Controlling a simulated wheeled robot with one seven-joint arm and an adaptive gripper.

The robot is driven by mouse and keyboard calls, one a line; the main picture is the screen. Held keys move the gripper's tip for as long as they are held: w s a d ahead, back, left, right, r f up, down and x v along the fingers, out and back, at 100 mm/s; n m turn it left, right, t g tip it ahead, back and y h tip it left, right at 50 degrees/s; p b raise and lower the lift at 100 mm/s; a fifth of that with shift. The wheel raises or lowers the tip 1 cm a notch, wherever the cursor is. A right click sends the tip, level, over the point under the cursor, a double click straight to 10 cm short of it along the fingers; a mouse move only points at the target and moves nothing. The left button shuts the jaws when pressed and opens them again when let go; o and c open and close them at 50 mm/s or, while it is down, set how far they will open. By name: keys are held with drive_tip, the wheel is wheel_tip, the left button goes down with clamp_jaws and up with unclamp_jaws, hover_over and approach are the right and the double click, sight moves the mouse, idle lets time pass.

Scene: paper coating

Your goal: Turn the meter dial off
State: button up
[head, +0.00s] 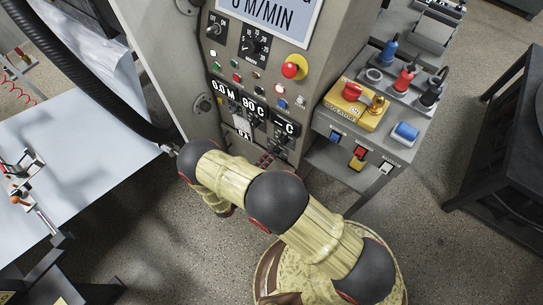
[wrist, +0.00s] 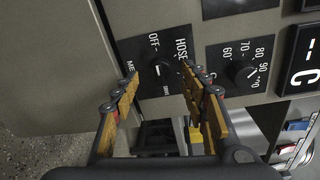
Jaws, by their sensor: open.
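The meter dial (wrist: 162,70) is a dark round knob on a black plate in the wrist view. OFF is printed at its upper left, and part of a label starting "ME" shows at the plate's left edge. A short white mark shows on the knob; its exact setting is unclear. My gripper (wrist: 161,77) is open, with one yellow-brown finger at each side of the knob in the picture. Whether either finger touches it cannot be told. In the head view my arm reaches to the machine's control panel (head: 272,92), and I cannot make out the fingers there.
A temperature dial (wrist: 245,73) marked 60 to 90 sits right of the meter dial, close to the right finger. A red emergency button (head: 294,67) sticks out of the panel. A side shelf (head: 396,160) holds coloured plugs. A dark hose (head: 95,85) hangs left.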

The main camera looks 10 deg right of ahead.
drive_tip(key=v, duration=0.9)
drive_tip(key=shift+a, duration=0.15)
drive_tip(key=shift+s, duration=0.15)
